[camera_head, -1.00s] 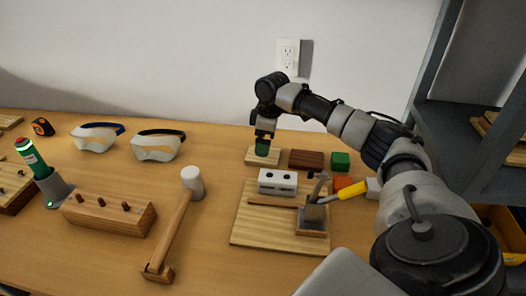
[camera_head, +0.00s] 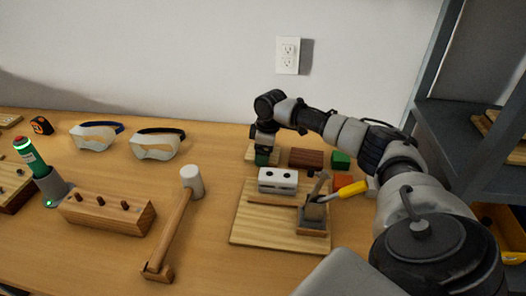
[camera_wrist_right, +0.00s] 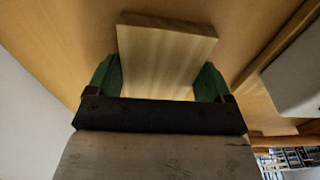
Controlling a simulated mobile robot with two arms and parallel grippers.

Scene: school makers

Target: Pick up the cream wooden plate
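The cream wooden plate (camera_head: 249,154) lies on the table at the back, partly hidden behind my right gripper (camera_head: 262,159). In the right wrist view the plate (camera_wrist_right: 160,60) is a pale flat board that runs between the two green fingertips of my right gripper (camera_wrist_right: 159,80). The fingers stand apart, one along each side of the plate. I cannot tell whether they touch its edges. My left gripper is not in view.
A dark red-brown block (camera_head: 306,158) and a green block (camera_head: 340,160) lie right of the plate. In front are a white block with holes (camera_head: 278,180) and a wooden board (camera_head: 262,232). A mallet (camera_head: 178,222) lies at the left. The wall stands close behind.

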